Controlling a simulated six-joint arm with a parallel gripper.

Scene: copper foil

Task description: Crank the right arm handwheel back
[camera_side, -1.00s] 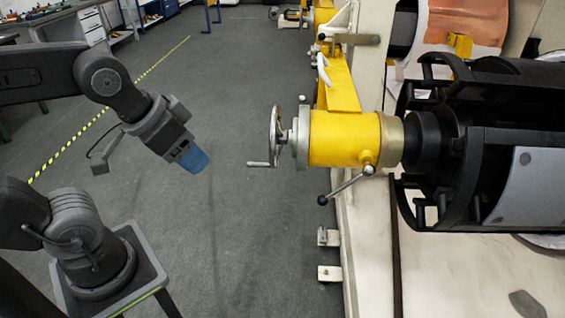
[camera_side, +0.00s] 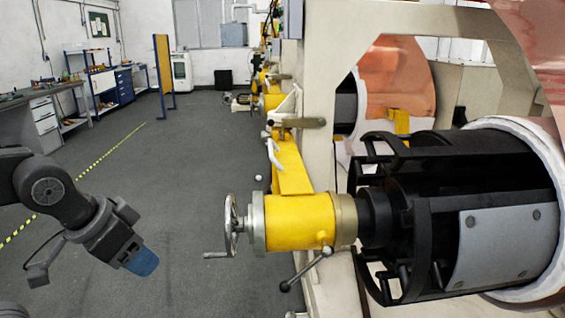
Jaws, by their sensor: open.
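The silver handwheel (camera_side: 232,225) is at the left end of the yellow right arm (camera_side: 297,222), in the middle of the side view. Its crank handle (camera_side: 216,255) sticks out to the left at the wheel's lower edge. My gripper (camera_side: 142,262), with blue fingertips, is left of the handwheel and slightly lower in the picture. It points down and to the right, is open and empty, and is apart from the handle. The gap between its fingers is hard to make out from this angle.
A clamp lever with a ball end (camera_side: 306,270) hangs below the yellow arm. A black slotted drum (camera_side: 400,215) and a copper foil roll (camera_side: 400,75) are on the right. Grey floor lies open between my gripper and the wheel. Workbenches (camera_side: 50,92) stand far left.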

